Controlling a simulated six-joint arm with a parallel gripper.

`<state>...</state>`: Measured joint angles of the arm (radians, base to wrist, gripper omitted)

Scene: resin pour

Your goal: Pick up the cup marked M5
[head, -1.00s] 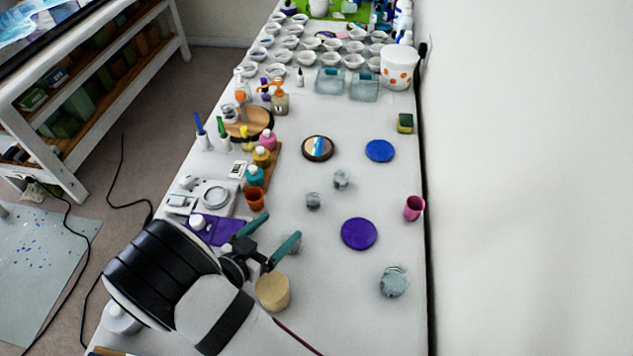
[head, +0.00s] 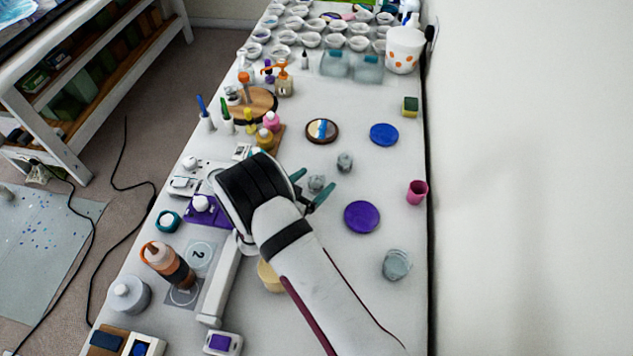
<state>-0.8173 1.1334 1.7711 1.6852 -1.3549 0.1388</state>
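No M5 mark is legible on any cup. A small grey translucent cup (head: 316,183) stands on the table at my gripper (head: 311,184), and a similar one (head: 344,162) is just beyond it to the right. My gripper is open; its two teal fingers are spread and the nearer small cup shows between their tips. I cannot tell if they touch it. A larger grey translucent cup (head: 396,264) stands nearer, at the right. A pink cup (head: 416,191) stands at the right edge.
A purple disc (head: 361,217), a blue disc (head: 384,134) and a round striped piece (head: 322,131) lie around the small cups. A cream-coloured cylinder (head: 269,276) is partly behind my arm. An orange-brown bottle (head: 167,263) stands left. The right foreground table is clear.

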